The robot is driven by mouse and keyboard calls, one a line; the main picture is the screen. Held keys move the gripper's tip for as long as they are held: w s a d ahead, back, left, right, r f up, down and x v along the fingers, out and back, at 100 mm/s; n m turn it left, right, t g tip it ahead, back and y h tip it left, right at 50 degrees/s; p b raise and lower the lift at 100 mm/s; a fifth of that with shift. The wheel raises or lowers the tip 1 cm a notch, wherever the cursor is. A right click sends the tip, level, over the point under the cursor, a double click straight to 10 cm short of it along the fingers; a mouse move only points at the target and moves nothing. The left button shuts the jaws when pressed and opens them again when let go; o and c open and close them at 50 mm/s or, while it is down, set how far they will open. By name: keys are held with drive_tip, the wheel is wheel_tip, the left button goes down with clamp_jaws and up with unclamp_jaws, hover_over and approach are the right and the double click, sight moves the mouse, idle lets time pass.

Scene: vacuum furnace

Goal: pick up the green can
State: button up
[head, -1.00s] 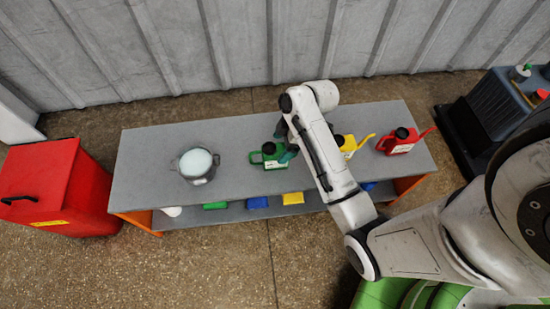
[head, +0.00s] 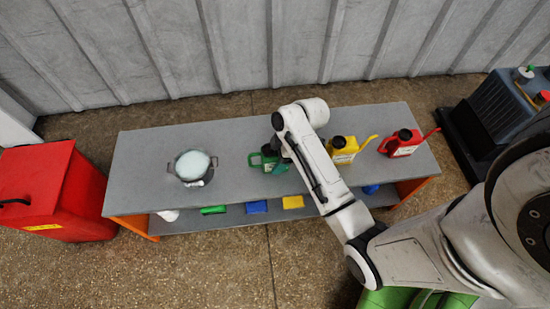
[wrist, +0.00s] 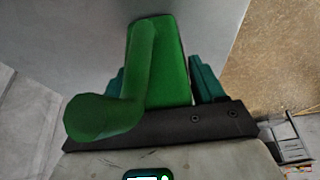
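The green can (head: 267,161) stands on the grey table's top near its middle, with a dark cap and a handle at its left in the head view. In the wrist view the green can (wrist: 172,65) fills the space between my gripper's teal fingers (wrist: 160,77), one on each side of it. A thick rounded green part of the can at the left partly covers the left finger. Whether the fingers press on the can or stand slightly apart is unclear. In the head view my gripper (head: 283,163) is at the can's right side, largely hidden by my arm.
A yellow can (head: 341,148) and a red can (head: 399,144) stand to the right on the table (head: 135,170). A pot (head: 192,167) stands to the left. Coloured blocks lie on the lower shelf (head: 232,221). A red bin (head: 60,190) is at far left.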

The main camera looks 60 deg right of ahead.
drive_tip(key=c, duration=0.8)
